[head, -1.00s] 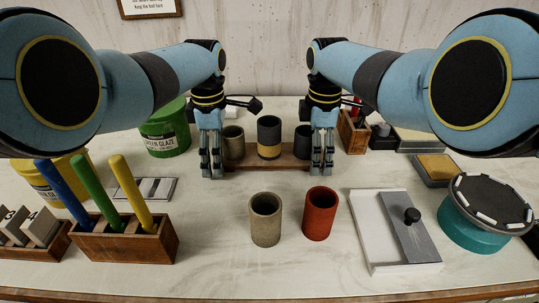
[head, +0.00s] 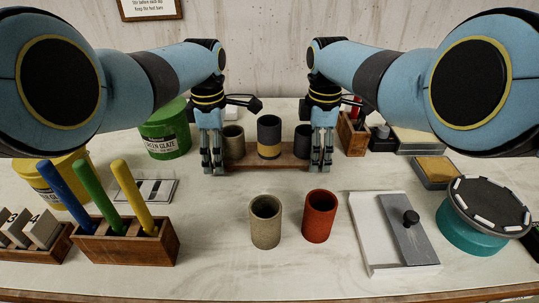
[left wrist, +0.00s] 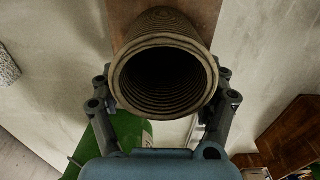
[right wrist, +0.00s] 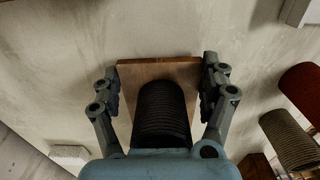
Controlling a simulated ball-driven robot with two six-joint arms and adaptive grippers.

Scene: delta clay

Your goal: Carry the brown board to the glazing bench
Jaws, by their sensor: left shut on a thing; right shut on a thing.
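The brown board (head: 275,165) lies level at the middle back of the head view, with three cups on it: an olive-brown one (head: 232,142), a grey one with a yellow band (head: 269,137) and a dark one (head: 302,142). My left gripper (head: 212,168) is shut on the board's left end. My right gripper (head: 321,166) is shut on its right end. The left wrist view shows the ribbed olive-brown cup (left wrist: 165,70) over much of the board (left wrist: 120,18). The right wrist view shows the dark cup (right wrist: 161,115) and board (right wrist: 160,70) between the fingers.
A beige cup (head: 265,222) and a red cup (head: 319,216) stand in front. A wooden tool block (head: 125,243) and green glaze bucket (head: 164,138) are left. A white slab with a grey plate (head: 378,225) and a teal turntable (head: 468,235) are right. Bare tabletop lies between board and front cups.

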